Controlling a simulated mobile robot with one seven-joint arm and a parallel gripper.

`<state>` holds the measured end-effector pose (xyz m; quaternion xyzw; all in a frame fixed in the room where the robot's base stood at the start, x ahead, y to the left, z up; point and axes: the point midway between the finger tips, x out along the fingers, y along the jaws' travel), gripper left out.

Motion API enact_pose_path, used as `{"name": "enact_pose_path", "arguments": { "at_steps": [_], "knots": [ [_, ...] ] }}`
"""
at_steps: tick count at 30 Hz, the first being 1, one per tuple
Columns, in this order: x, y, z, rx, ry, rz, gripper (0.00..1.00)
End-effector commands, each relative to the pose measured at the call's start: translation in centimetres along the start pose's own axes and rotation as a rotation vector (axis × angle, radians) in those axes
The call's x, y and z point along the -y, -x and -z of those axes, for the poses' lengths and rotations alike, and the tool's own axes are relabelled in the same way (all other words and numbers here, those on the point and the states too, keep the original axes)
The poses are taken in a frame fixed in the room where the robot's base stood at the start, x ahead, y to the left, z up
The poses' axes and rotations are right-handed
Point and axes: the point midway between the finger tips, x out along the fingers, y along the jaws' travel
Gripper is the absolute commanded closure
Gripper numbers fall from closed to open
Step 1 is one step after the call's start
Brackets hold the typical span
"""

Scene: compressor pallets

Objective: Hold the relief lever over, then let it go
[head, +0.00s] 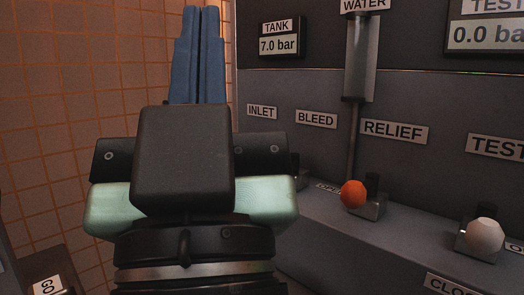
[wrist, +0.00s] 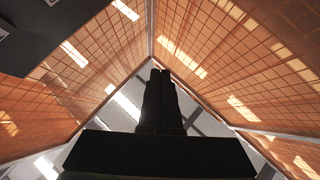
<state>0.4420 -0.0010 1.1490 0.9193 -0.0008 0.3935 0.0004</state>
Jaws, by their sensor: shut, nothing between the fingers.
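An orange ball knob (head: 353,194) sits on a short lever on the ledge, below and left of the RELIEF label (head: 394,131). I take it as the relief lever. My gripper (head: 205,10) points upward, left of the lever and well apart from it. Its blue fingers are together with nothing between them. In the wrist view the dark fingers (wrist: 160,75) are also together, pointing toward the ceiling. The lever does not show there. An OPEN plate (head: 327,188) is partly hidden by the knob.
A white ball knob (head: 485,233) stands right of the orange one. A vertical cylinder with a rod (head: 361,60) hangs behind the orange knob. The TANK display (head: 280,43) reads 7.0 bar; the TEST display (head: 487,35) reads 0.0. My wrist hides the ledge below INLET (head: 262,112).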

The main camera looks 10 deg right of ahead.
Motion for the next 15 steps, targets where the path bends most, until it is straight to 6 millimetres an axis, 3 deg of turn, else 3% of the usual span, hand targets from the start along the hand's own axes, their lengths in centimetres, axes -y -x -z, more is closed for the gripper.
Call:
{"name": "enact_pose_path", "arguments": {
  "at_steps": [11, 15],
  "knots": [
    [0.0, -0.1, 0.1, 0.0, 0.0, 0.0, 1.0],
    [-0.4, -1.4, -0.2, 0.039, 0.014, -0.003, 1.0]
  ]
}}
